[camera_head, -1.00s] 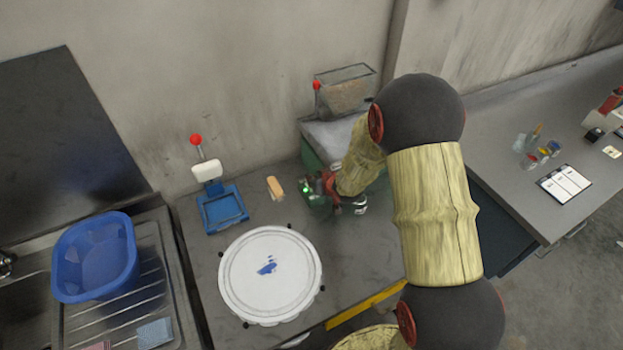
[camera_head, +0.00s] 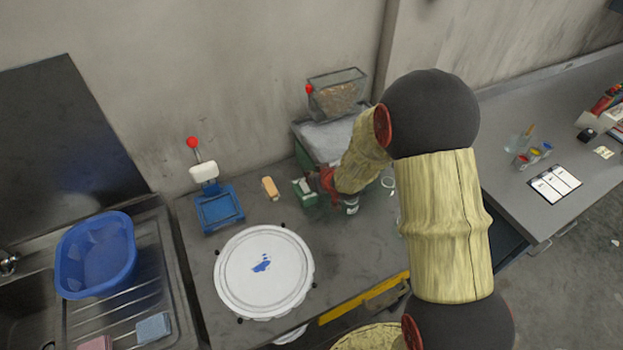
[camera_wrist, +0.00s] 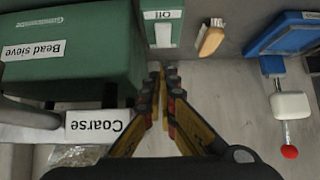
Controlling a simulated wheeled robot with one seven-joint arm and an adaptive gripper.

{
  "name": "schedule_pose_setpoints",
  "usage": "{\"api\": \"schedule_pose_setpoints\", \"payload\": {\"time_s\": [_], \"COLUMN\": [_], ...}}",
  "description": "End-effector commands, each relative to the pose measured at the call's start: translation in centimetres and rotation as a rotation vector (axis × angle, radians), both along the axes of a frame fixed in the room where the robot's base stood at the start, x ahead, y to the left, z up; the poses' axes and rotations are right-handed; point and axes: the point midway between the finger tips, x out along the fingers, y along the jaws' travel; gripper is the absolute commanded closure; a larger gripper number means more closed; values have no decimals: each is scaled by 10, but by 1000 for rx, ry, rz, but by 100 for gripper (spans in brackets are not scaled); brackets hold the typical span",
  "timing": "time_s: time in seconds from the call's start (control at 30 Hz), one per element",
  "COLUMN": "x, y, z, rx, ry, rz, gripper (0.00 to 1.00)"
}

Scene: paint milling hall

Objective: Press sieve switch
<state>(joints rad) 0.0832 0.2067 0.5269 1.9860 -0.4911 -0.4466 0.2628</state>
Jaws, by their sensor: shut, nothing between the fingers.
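The green switch box (camera_head: 303,192) with a white plate sits on the bench in the head view. In the wrist view the switch box (camera_wrist: 162,28) is at the top centre, and its label reads "Off". The green bead sieve (camera_wrist: 75,60) fills the left of the wrist view, with "Bead sieve" and "Coarse" labels. In the head view the sieve (camera_head: 318,138) stands by the wall, partly behind my arm. My gripper (camera_wrist: 162,75) is shut and empty, beside the sieve and pointing towards the box. A gap shows between fingertips and box in the wrist view; its depth is unclear.
A wooden-handled brush (camera_head: 270,188) lies left of the switch box. Beyond it is a blue stand (camera_head: 219,210) with a red-knobbed lever (camera_head: 193,143). A round white lid (camera_head: 285,292) is nearer on the bench. A blue basin (camera_head: 97,255) sits at the sink.

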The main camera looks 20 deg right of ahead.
Motion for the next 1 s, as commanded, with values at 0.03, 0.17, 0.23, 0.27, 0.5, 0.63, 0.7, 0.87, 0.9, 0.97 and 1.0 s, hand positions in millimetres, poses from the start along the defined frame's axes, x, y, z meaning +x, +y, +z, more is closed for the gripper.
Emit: {"api": "schedule_pose_setpoints", "payload": {"time_s": [0.03, 0.17, 0.23, 0.27, 0.5, 0.63, 0.7, 0.87, 0.9, 0.97, 1.0], "x": [-10, -29, -39, -43, -62, -65, -65, -65, -65, -65, -65], "y": [-1, -6, -8, -8, -12, -13, -13, -12, -12, -13, -13], "z": [5, 20, 28, 30, 44, 45, 45, 45, 45, 44, 44], "rx": [-1, -1, 0, 0, 0, 0, 0, 0, 0, -1, -1], "ry": [1, 0, 0, 1, 1, 2, 2, 2, 2, 0, -5], "rz": [1, -1, 0, 0, 0, 1, 1, 1, 1, 1, 1], "gripper": [100, 100, 100, 100, 100, 100, 100, 100, 100, 100, 100]}}
